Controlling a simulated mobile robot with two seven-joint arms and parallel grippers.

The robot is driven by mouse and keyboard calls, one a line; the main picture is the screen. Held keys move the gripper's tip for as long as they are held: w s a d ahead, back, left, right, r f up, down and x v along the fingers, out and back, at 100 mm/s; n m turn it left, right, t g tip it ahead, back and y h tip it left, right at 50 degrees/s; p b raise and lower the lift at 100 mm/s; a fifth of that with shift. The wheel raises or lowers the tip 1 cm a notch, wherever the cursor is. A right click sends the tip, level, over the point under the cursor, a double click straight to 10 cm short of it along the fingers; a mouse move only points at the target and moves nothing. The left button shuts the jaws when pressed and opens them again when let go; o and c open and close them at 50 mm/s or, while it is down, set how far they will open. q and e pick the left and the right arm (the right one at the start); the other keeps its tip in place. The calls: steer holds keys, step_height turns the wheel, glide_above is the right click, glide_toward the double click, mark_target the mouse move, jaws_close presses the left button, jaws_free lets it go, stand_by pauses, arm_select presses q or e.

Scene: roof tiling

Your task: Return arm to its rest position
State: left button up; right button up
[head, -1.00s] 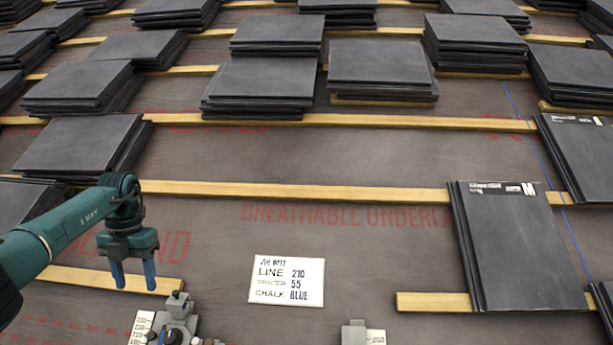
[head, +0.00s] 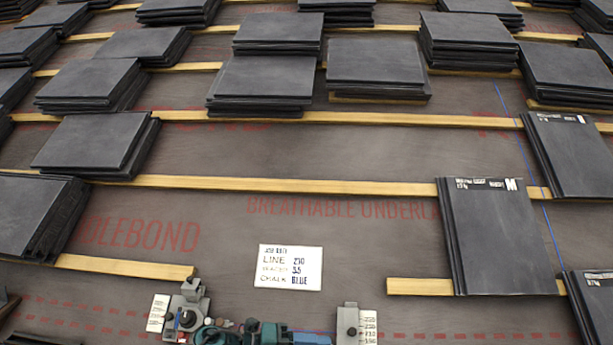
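Neither of my grippers shows in the head view. My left arm is out of the picture, and whether its gripper holds anything cannot be seen. The place where it was shows bare underlay (head: 150,225), a batten (head: 125,266) and a slate stack (head: 38,215) at the left edge.
Slate stacks stand on battens across the roof, including one at right (head: 495,235). A white note card (head: 290,267) lies at lower centre. Two grey gauge blocks (head: 187,310) (head: 348,325) stand at the bottom, with partly cut-off teal items (head: 268,333) between. Central underlay is clear.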

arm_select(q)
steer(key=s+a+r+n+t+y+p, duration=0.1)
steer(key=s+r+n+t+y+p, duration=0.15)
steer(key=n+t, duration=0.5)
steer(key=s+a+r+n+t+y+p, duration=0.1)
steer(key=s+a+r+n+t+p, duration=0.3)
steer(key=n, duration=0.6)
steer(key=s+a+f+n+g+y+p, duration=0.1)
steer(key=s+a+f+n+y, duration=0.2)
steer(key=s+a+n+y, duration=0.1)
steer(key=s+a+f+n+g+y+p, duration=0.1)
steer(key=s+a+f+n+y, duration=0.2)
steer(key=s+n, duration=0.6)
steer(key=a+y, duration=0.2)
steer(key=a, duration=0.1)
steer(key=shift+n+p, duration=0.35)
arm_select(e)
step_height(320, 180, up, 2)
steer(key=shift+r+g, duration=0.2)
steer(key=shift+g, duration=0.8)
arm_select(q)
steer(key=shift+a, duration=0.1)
